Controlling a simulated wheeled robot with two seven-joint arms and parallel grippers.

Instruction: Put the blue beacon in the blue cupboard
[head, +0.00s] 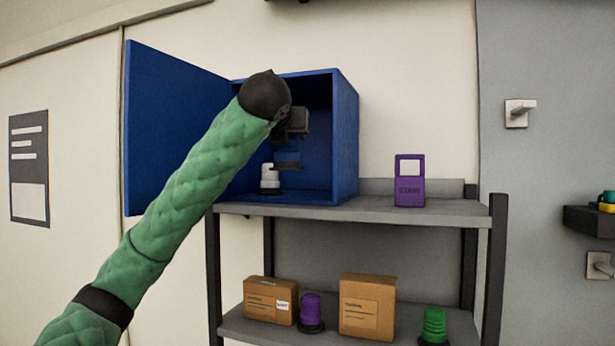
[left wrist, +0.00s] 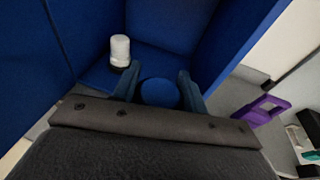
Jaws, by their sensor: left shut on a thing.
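The blue cupboard (head: 346,140) stands on the shelf unit's upper board with its door (head: 165,130) swung open to the left. My left gripper (head: 288,146) reaches into it, shut on the blue beacon (head: 287,157). The beacon looks upright, its dark base a little above the cupboard floor. In the left wrist view the beacon's round blue top (left wrist: 160,92) sits between my two fingers. My arm hides part of the cupboard's left side. My right gripper is not in view.
A white beacon (head: 269,177) stands in the cupboard, left of the held beacon. Below are two cartons (head: 270,300) (head: 367,306), a purple beacon (head: 311,309) and a green beacon (head: 434,324).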

